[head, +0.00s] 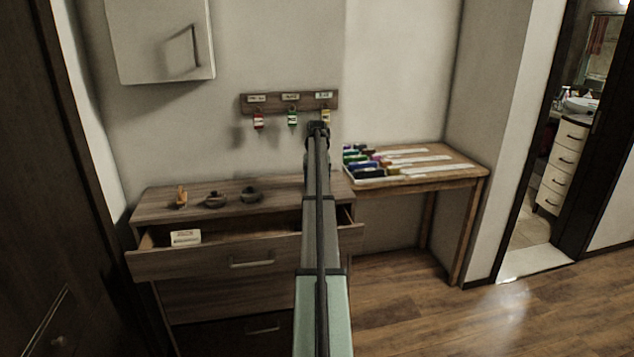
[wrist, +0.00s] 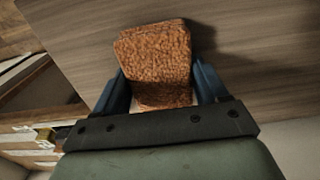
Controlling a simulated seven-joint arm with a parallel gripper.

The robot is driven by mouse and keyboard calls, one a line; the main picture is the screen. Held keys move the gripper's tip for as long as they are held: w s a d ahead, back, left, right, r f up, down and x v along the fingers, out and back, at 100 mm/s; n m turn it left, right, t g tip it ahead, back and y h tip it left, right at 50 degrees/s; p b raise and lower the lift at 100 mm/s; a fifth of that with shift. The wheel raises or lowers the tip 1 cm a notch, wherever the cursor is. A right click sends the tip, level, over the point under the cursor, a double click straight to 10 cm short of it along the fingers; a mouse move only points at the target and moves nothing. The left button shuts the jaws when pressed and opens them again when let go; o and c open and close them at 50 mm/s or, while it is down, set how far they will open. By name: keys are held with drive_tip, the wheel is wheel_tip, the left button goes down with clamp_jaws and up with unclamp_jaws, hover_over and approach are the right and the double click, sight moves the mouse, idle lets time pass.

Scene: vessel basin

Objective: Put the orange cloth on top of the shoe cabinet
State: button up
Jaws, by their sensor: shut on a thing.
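The orange cloth (wrist: 155,52) is a folded, rough-textured block between the two blue fingers of my gripper (wrist: 157,84) in the wrist view. The gripper is shut on it. Behind the cloth is a brown wood-grain surface, and a shadow lies to its right; I cannot tell whether the cloth touches the surface. The wooden cabinet (head: 285,194), which looks like the shoe cabinet, stands against the wall in the head view. My arm reaches over its right part and hides the cloth there.
The cabinet's top drawer (head: 215,262) is pulled out with a white labelled card (head: 186,237) inside. Small bowls (head: 251,195) and an orange-brown item (head: 181,197) stand on top at left. A key rack (head: 272,103) hangs above. A side table (head: 455,168) with colourful items stands right.

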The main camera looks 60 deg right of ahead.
drive_tip(key=shift+f, duration=0.1)
drive_tip(key=o, duration=1)
wheel_tip(320, 180, up, 12)
drive_tip(key=shift+r, duration=0.15)
idle(0.3)
